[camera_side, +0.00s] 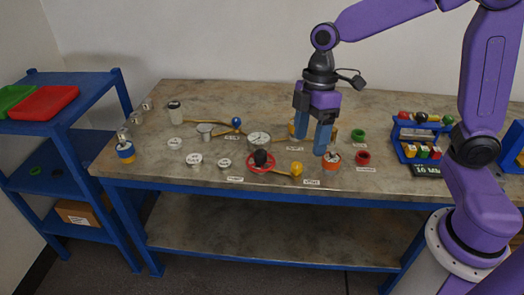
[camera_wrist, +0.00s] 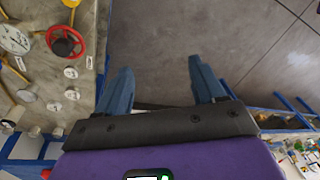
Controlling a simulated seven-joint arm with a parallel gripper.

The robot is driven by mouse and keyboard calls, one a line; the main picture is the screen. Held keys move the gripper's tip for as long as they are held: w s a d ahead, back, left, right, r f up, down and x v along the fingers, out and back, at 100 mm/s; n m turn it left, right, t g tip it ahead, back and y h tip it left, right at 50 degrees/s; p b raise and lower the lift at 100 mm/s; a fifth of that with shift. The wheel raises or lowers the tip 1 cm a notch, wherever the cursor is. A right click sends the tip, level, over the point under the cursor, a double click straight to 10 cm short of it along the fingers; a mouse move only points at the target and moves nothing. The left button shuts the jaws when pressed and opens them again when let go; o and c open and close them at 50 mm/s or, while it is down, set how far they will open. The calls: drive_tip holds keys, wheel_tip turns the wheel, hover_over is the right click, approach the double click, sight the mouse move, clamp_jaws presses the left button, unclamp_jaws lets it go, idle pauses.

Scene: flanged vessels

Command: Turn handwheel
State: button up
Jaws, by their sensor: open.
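The red handwheel (camera_side: 262,171) with a black hub (camera_side: 260,157) sits near the front of the bench, just in front of a round gauge. It also shows in the wrist view at the upper left as a red ring (camera_wrist: 81,40) around a dark hub. My gripper (camera_side: 309,144) has blue fingers pointing down, apart, with nothing between them. It is to the right of the handwheel in the side view and not touching it. In the wrist view my fingers (camera_wrist: 160,72) are spread over grey floor, with the handwheel off to their left.
The gauge (camera_side: 259,140), a yellow-handled pipe (camera_side: 296,169), an orange-banded vessel (camera_side: 332,160) and red (camera_side: 363,157) and green (camera_side: 358,135) rings stand around my gripper. A blue rack (camera_side: 420,140) is at the right. Several caps and jars lie left. The bench's front edge is close to the handwheel.

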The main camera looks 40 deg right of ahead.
drive_tip(key=w+d+f+n+y, duration=0.15)
drive_tip(key=w+d, duration=0.25)
drive_tip(key=w, duration=0.9)
drive_tip(key=n+t+y, duration=0.1)
drive_tip(key=n, duration=0.1)
approach(262, 152)
drive_tip(key=shift+m, duration=0.25)
drive_tip(key=x, duration=0.9)
drive_tip(key=shift+w+f, duration=0.1)
drive_tip(key=shift+f, duration=0.2)
drive_tip(key=c, duration=1.1)
drive_tip(key=shift+o, duration=0.2)
drive_tip(key=shift+m, duration=0.4)
